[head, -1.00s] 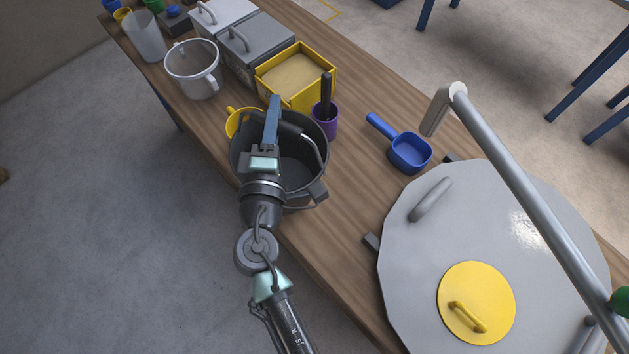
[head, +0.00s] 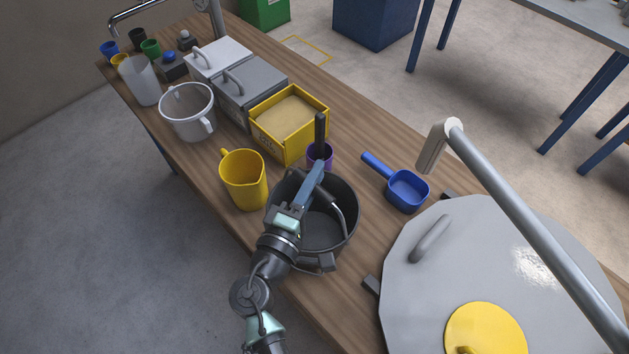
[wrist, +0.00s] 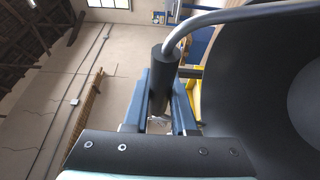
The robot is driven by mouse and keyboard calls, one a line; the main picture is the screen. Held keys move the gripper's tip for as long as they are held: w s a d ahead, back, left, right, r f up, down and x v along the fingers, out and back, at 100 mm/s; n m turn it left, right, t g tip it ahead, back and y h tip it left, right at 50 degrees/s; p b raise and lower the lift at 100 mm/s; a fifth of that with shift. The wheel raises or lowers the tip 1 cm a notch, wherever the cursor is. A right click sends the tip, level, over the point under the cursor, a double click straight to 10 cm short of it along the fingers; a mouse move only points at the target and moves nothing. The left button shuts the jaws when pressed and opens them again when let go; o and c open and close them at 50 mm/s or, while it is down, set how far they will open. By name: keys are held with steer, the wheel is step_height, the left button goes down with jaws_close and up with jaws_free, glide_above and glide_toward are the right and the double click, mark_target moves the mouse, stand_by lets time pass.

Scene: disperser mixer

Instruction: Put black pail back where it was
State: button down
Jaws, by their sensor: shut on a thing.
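The black pail (head: 342,232) is upright beside the large grey vessel, over the near part of the wooden bench. I cannot tell whether its base touches the bench. My gripper (head: 312,178) reaches across the pail's left side, with its blue fingers shut on the pail's handle. In the wrist view the dark handle grip (wrist: 163,85) lies between the fingers, with the metal bail curving right. The pail's dark wall (wrist: 265,75) fills the right of that view. The pail looks empty inside, though my arm hides part of it.
A yellow jug (head: 243,182) stands close left of the pail. A purple cup (head: 320,157) is just behind it, beside a yellow box (head: 287,120). A blue scoop (head: 405,190) lies to the right. The large grey vessel (head: 440,270) blocks the right, under a metal pipe (head: 530,220).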

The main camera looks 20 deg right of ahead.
steer(key=shift+f, duration=0.65)
steer(key=c, duration=1.2)
jaws_free()
steer(key=shift+f, duration=0.15)
steer(key=o, duration=0.5)
steer(key=shift+r, duration=0.2)
